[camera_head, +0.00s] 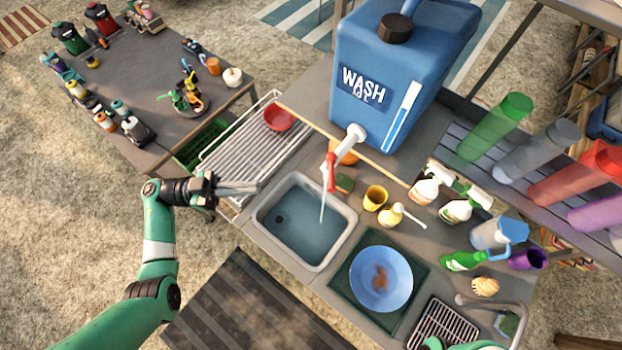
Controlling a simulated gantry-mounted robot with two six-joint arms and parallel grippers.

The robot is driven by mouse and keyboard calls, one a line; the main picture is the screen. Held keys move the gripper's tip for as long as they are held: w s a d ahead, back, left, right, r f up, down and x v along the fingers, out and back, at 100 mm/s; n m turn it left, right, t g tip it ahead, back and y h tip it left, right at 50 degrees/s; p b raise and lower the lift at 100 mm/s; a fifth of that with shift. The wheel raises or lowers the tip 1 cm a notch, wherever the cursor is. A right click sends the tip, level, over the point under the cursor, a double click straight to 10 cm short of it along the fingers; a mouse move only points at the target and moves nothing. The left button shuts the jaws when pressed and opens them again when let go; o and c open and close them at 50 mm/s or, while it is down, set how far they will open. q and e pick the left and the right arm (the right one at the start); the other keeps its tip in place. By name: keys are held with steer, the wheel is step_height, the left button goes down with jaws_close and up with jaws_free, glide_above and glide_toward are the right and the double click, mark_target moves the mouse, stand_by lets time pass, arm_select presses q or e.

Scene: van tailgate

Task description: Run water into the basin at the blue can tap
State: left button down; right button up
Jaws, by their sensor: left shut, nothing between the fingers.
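The blue water can (395,75), labelled WASH, stands at the back of the counter. Its white tap (354,133) points over the basin, with a red lever (331,172) hanging down. A thin stream of water (322,207) falls from the tap. The pale basin (340,243) sits below; its floor looks bluish, with a dark drain visible, and I cannot tell the water depth. My left gripper (245,188) is shut and empty, left of the basin and apart from the tap.
A ridged drainer with a red bowl (280,117) lies behind the left gripper. A sponge (344,183), yellow cup (375,198) and bottles stand right of the tap. A blue bowl (381,279) sits right of the basin. A cluttered side table (150,155) stands left.

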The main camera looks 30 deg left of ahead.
mark_target(332, 173)
arm_select(q)
steer(key=p+x, duration=0.3)
steer(key=x, duration=1.1)
steer(key=shift+r, duration=0.25)
steer(key=shift+d+p, duration=0.1)
steer(key=shift+p, duration=0.2)
